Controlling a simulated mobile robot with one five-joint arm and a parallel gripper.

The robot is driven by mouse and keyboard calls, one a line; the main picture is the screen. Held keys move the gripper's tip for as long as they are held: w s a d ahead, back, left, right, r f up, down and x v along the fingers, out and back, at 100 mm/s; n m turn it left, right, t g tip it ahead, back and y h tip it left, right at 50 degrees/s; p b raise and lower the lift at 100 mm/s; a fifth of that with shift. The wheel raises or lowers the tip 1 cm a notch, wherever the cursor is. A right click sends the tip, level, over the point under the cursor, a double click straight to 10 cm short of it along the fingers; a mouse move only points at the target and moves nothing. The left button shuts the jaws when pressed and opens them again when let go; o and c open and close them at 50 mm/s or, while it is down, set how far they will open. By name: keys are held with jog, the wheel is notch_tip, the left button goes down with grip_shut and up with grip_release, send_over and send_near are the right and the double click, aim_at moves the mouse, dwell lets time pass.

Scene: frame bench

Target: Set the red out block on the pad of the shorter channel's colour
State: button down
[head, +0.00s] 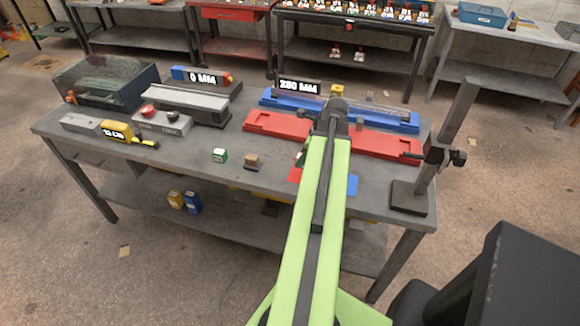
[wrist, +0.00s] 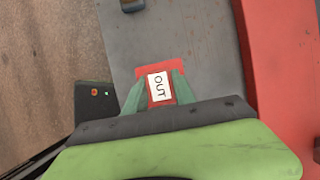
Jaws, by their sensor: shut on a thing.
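My gripper (wrist: 157,92) is shut on the red out block (wrist: 158,86), with its green fingers on either side. The block's white label reads OUT. In the wrist view a red patch, apparently the red pad (wrist: 141,72), shows around the block; I cannot tell whether the block touches it. In the head view the red pad (head: 295,173) shows left of my arm and the blue pad (head: 352,185) right of it; the block is mostly hidden there. The red channel (head: 275,124) lies in front of the blue channel (head: 277,101), both partly behind my arm.
A green block (head: 219,155) and a brown block on a dark base (head: 252,161) stand left of the pads. A display (head: 299,87) reads 280 MM and another (head: 203,78) reads 0 MM. A dark post (head: 455,120) stands at the bench's right end.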

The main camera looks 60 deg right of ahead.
jog(key=shift+s+f, duration=0.1)
jog(key=shift+s, duration=0.1)
notch_tip(320, 180, down, 4)
jog(key=b, duration=0.4)
jog(key=shift+w, duration=0.15)
jog(key=shift+w+a+r, duration=0.15)
jog(key=shift+r, duration=0.05)
jog(key=shift+f, duration=0.15)
jog(key=c, duration=1)
grip_release()
jog(key=shift+c, duration=0.2)
